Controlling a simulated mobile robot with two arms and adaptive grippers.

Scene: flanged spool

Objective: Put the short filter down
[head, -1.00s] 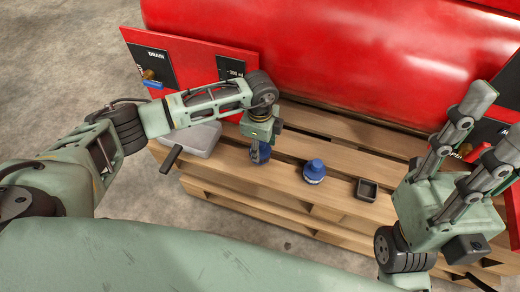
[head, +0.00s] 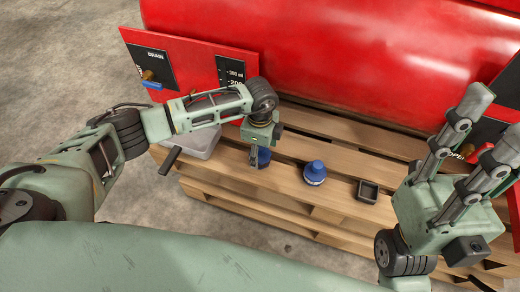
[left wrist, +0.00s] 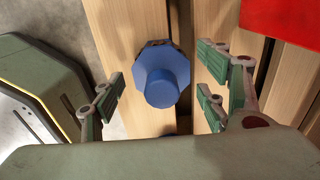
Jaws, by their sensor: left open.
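A blue filter (head: 264,158) stands on the wooden pallet under my left gripper (head: 254,160), which partly hides it in the head view. In the left wrist view the blue filter (left wrist: 162,78) shows from above, with a wide faceted flange and a round knob. My left gripper (left wrist: 160,88) is open, its fingers on both sides of the filter with gaps between. A second blue filter (head: 315,172) with a pale band stands upright on the pallet to the right. My right gripper (head: 486,125) is raised at the right, open and empty, fingers pointing up.
The pallet (head: 320,212) has gaps between its slats. A small dark square tray (head: 367,190) lies right of the second filter. A grey box (head: 195,143) is at the left. A red tank (head: 330,50) with a red panel (head: 190,60) stands behind.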

